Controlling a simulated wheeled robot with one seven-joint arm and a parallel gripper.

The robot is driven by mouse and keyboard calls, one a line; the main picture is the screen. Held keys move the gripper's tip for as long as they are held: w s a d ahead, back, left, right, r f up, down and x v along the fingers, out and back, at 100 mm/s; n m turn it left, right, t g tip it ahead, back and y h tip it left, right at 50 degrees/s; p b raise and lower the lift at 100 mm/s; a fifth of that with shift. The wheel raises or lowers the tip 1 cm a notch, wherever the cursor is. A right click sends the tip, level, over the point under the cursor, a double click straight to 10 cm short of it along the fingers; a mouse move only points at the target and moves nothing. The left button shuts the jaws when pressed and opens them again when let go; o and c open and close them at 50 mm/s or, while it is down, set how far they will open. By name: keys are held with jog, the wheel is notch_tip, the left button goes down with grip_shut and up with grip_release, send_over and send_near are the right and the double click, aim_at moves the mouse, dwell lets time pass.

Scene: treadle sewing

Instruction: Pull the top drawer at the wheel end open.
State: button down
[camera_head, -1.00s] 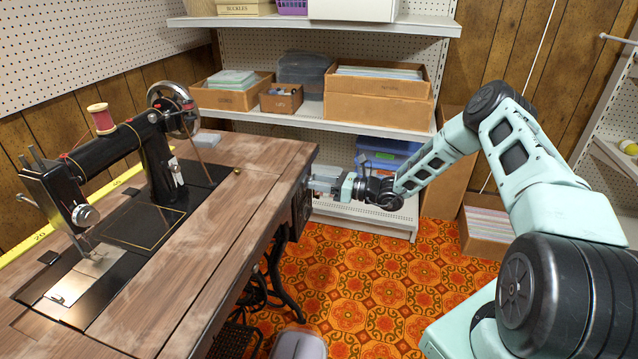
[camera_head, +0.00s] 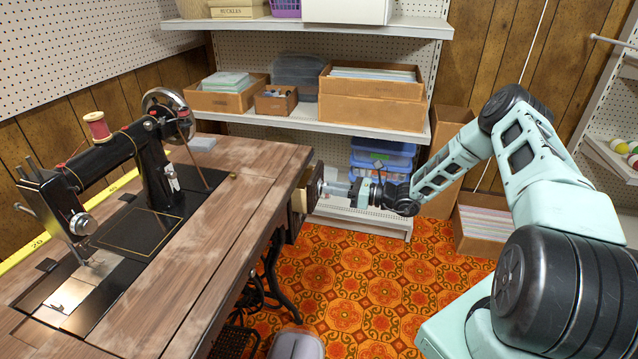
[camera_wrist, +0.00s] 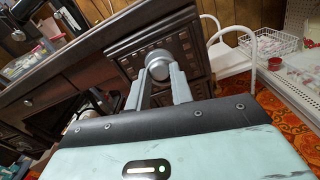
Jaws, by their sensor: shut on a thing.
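The sewing table (camera_head: 235,195) has a stack of dark carved drawers at its wheel end. The top drawer (camera_head: 299,201) stands partly out, with its pale wooden side showing beyond the table edge. In the wrist view its carved front (camera_wrist: 185,38) carries a round metal knob (camera_wrist: 158,62). My gripper (camera_head: 327,188) is at the drawer front, shut on the knob, with one finger on each side of it in the wrist view (camera_wrist: 158,80). The hand wheel (camera_head: 170,110) is on the black sewing machine above. The inside of the drawer is hidden.
A shelf unit with cardboard boxes (camera_head: 370,110) and blue bins (camera_head: 383,160) stands behind my gripper. Open patterned floor (camera_head: 350,275) lies right of the table. A white chair (camera_wrist: 232,50) and wire basket (camera_wrist: 268,42) show in the wrist view.

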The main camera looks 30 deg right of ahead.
jog(key=p+v, duration=0.1)
jog(key=v, duration=1.6)
jog(key=shift+p, duration=0.4)
jog(key=shift+r, duration=0.1)
jog(key=c, duration=1.2)
grip_release()
jog(key=shift+c, duration=0.2)
jog(key=v, duration=1.7)
jog(key=shift+b, duration=0.4)
jog(key=shift+s+r, duration=0.1)
